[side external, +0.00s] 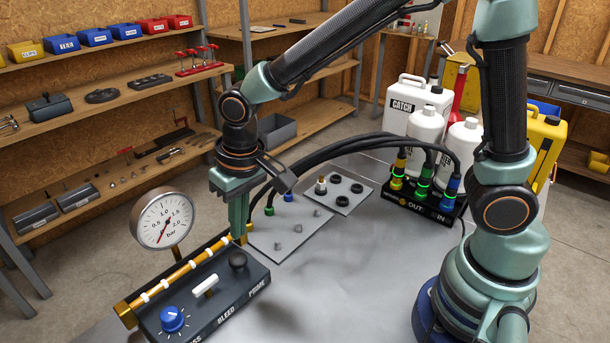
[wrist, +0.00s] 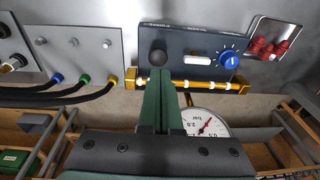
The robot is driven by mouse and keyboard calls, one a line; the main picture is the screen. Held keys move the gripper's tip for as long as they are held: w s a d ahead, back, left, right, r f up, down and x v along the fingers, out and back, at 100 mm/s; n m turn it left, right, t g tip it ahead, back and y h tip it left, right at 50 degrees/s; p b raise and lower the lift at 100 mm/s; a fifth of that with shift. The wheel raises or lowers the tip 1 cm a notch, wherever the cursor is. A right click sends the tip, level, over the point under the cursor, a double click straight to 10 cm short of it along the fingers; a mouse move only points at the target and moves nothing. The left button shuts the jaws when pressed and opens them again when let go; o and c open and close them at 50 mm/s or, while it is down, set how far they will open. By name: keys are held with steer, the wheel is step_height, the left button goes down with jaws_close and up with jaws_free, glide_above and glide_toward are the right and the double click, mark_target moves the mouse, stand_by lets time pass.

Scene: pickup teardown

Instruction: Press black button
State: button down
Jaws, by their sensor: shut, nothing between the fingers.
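The black button (side external: 238,259) is a round dark knob on the dark control panel (side external: 225,300), above the label PRIME. In the wrist view the black button (wrist: 157,57) stands just beyond my fingertips. My gripper (side external: 238,238) points down with its green fingers together and empty. In the side view its tips are behind the knob, close to the brass pipe (side external: 175,276). In the wrist view the gripper (wrist: 159,72) overlaps the pipe and its tips reach the knob's lower edge. I cannot tell whether they touch it.
A white lever (side external: 205,285) and a blue dial (side external: 172,319) share the panel. A pressure gauge (side external: 162,218) rises from the pipe on the left. Black hoses (side external: 330,148) run behind my gripper to coloured fittings. The grey table (side external: 330,290) right of the panel is clear.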

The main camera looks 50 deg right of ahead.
mark_target(241, 260)
steer(key=f, duration=0.4)
steer(key=w+f, duration=0.1)
steer(key=f, duration=0.1)
steer(key=shift+f, duration=0.25)
steer(key=shift+f, duration=1.2)
step_height(241, 260, up, 14)
steer(key=s, duration=0.2)
steer(key=shift+r, duration=0.2)
stand_by(2.3)
